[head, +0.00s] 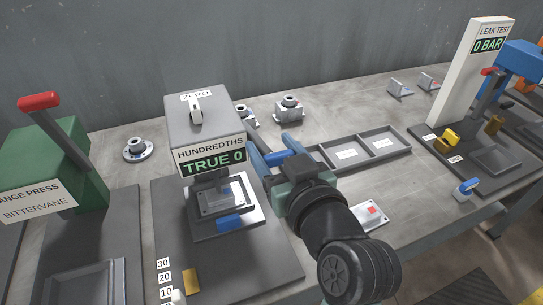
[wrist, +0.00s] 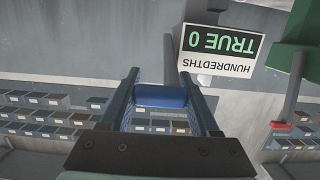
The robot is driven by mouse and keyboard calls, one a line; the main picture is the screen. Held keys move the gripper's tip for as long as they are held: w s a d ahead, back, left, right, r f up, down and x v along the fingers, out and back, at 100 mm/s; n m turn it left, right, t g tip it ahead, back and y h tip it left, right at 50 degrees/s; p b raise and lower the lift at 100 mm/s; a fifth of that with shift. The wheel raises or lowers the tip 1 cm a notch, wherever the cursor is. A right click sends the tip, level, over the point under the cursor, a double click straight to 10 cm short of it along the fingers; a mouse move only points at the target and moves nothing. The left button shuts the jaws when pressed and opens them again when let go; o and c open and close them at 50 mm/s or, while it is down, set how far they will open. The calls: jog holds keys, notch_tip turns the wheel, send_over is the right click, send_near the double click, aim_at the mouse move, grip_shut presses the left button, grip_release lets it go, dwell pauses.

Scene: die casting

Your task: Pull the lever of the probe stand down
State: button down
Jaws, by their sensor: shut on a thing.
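The probe stand (head: 205,122) is a grey head on a dark base plate, with a display reading "HUNDREDTHS TRUE 0". It also shows upside down in the wrist view (wrist: 222,52). Its lever has a blue handle (wrist: 161,97) on a grey arm (wrist: 170,62). The handle also shows in the head view (head: 276,158), at the right side of the stand. My gripper (head: 272,145) is shut on this handle, one finger on each side of it. A grey part (head: 220,198) sits under the probe, with a blue block (head: 230,222) in front.
The green press (head: 52,160) with a red-tipped lever stands left. A grey divided tray (head: 362,150) and a plate with a red mark (head: 370,214) lie right of the stand. Flanged parts (head: 288,108) stand behind. The leak test station (head: 468,75) is far right.

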jog(key=shift+s+f+b, duration=0.1)
jog(key=shift+f+b, duration=0.15)
jog(key=shift+b, duration=0.3)
jog(key=shift+c, duration=0.6)
grip_release()
jog(key=p+v, duration=0.2)
jog(key=v, duration=1.1)
jog(key=shift+f, duration=0.3)
